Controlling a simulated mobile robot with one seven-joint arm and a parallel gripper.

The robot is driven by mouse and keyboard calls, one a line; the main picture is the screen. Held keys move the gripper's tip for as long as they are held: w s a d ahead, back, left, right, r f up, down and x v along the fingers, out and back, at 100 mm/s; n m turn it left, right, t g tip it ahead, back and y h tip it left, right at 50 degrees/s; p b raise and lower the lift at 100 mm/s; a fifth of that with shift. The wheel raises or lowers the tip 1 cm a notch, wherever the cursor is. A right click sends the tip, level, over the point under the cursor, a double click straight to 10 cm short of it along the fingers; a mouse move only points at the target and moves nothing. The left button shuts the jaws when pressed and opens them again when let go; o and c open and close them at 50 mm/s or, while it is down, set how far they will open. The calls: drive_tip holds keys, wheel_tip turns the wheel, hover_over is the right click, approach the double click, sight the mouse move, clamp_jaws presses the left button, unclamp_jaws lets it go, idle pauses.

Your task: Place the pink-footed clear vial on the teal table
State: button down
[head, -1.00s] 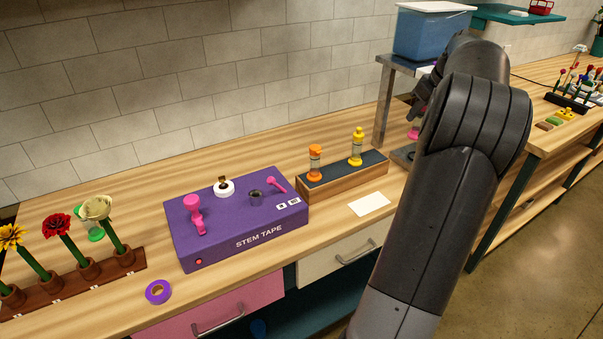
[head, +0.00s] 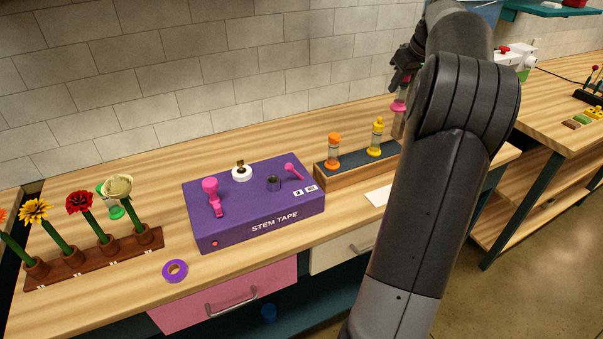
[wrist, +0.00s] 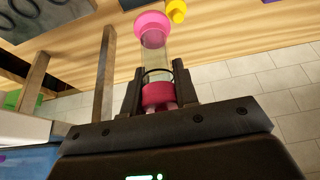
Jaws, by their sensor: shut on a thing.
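My gripper (head: 402,82) is shut on the pink-footed clear vial (head: 399,104), which it holds above the wooden bench. In the wrist view the vial (wrist: 156,58) stands between the two fingers of my gripper (wrist: 157,84), with one pink end at the fingers and the other pointing away. Its body is clear. My arm hides part of the gripper and vial in the head view. A teal tabletop (head: 545,9) shows at the top right, beyond my arm, partly cut off by the frame.
A wooden rack (head: 345,174) with an orange-capped vial (head: 333,150) and a yellow-capped vial (head: 376,137) is left of my arm. The purple stem tape box (head: 255,222) and flower rack (head: 95,258) stand farther left. A blue bin (wrist: 30,161) is near the gripper.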

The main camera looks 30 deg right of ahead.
drive_tip(key=w+a, duration=0.7)
drive_tip(key=a, duration=0.4)
drive_tip(key=w+a, duration=0.7)
drive_tip(key=a, duration=0.4)
drive_tip(key=w+a, duration=0.2)
drive_tip(key=a, duration=1)
drive_tip(key=w+a, duration=0.2)
drive_tip(key=a, duration=1)
wheel_tip(320, 180, down, 11)
drive_tip(key=shift+w+a+f, duration=0.75)
drive_tip(key=shift+a+f, duration=1)
drive_tip(key=shift+f, duration=0.05)
drive_tip(key=shift+w+a+f, duration=0.75)
drive_tip(key=shift+a+f, duration=1)
drive_tip(key=shift+a, duration=0.05)
drive_tip(key=shift+w+a+f, duration=0.75)
drive_tip(key=shift+a+f, duration=1)
drive_tip(key=shift+f, duration=0.05)
drive_tip(key=shift+f, duration=0.15)
drive_tip(key=c, duration=1.1)
unclamp_jaws()
